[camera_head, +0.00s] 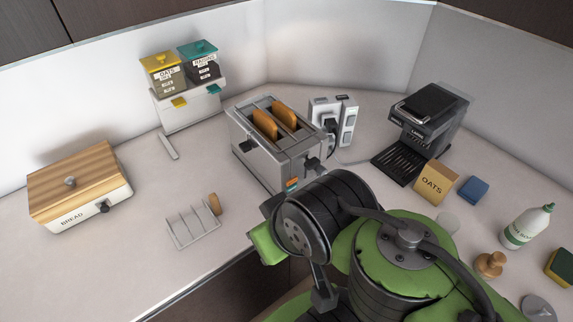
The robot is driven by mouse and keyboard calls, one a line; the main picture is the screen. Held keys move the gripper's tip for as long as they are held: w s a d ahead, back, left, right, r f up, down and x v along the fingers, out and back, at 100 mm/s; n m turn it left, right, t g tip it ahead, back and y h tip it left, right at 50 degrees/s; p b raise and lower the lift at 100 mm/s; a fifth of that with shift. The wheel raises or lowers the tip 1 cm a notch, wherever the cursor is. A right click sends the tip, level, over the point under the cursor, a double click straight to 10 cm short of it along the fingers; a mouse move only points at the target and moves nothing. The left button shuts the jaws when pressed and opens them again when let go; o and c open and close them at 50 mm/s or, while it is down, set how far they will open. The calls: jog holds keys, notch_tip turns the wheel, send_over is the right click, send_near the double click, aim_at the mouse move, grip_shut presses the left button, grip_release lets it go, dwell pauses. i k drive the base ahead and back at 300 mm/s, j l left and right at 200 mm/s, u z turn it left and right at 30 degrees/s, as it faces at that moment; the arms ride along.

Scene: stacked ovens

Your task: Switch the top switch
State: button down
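A pale grey-white unit (347,122) stands behind and to the right of the toaster. It looks like a socket or switch panel, with a dark plug and cord at its lower left. The toaster hides part of it. It is too small to tell which part is the top switch or how it is set. My green and black arm fills the lower right of the view, in front of the toaster. The fingers of my gripper do not show, so I cannot see whether it holds anything.
A toaster (247,145) holds two bread slices, with a coffee machine (428,122) to the right. A bread box (80,185), toast rack (190,227) and dispenser (188,108) stand left.

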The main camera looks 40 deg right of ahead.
aim_at(350, 120)
jog(key=z, duration=1.4)
